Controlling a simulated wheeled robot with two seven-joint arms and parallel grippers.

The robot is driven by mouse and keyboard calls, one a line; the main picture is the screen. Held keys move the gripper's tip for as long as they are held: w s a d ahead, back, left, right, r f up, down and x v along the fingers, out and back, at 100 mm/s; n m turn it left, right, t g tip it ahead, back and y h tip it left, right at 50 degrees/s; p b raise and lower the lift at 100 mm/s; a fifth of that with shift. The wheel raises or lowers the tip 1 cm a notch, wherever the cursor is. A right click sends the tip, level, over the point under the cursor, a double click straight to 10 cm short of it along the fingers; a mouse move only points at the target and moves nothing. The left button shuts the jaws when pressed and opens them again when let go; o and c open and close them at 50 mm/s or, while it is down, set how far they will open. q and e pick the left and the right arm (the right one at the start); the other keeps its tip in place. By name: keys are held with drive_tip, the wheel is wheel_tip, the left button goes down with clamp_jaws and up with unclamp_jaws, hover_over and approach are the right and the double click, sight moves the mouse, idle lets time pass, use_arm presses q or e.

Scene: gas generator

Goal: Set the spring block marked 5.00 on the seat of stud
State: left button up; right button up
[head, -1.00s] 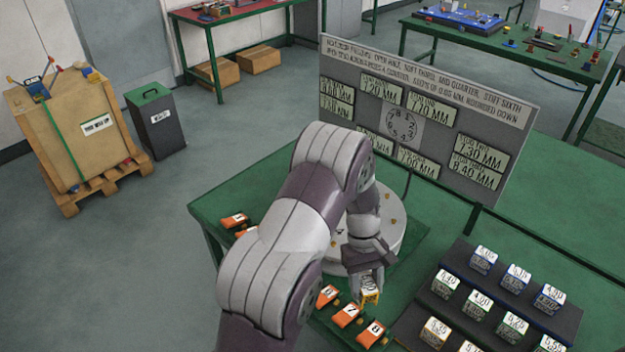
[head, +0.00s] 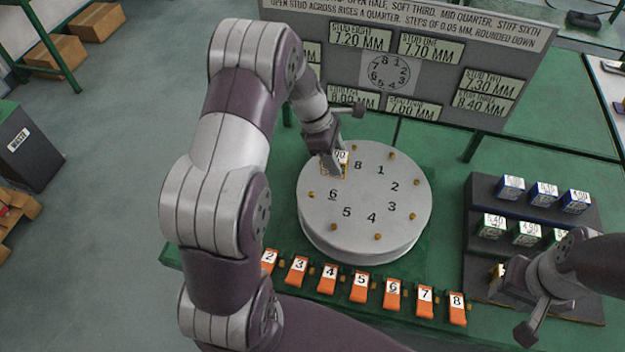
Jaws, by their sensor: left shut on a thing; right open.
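My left gripper (head: 334,166) is shut on a small yellow-edged spring block (head: 341,157). The block's white top label is partly covered by the fingers, and only its end, which looks like "00", shows. The gripper and block are at the back left of the round grey plate (head: 352,245), beside the number 8 and where the 7 is hidden. I cannot tell whether the block touches the plate. Small brass studs (head: 378,237) ring the plate. My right gripper (head: 508,312) is open at the lower right, beside the front of the block rack.
A dark stepped rack (head: 481,200) on the right holds several labelled blocks with blue and green edges. Orange numbered tags (head: 360,288) line the green table's front. A grey sign board (head: 440,75) with stud readings stands behind the plate.

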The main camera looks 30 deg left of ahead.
use_arm(q)
drive_tip(key=s+a+f, duration=0.2)
drive_tip(key=s+a, duration=0.1)
drive_tip(key=a, duration=0.1)
drive_tip(key=shift+s+f+p, duration=0.4)
wheel_tip(320, 180, down, 4)
drive_tip(key=shift+r+p, duration=0.1)
drive_tip(key=shift+p, duration=0.35)
drive_tip(key=shift+f, duration=0.25)
drive_tip(key=shift+a, duration=0.1)
drive_tip(key=shift+f, duration=0.1)
drive_tip(key=shift+f+b, duration=0.5)
drive_tip(key=shift+f, duration=0.05)
drive_tip(key=o, duration=1.3)
drive_tip(key=shift+r, duration=0.1)
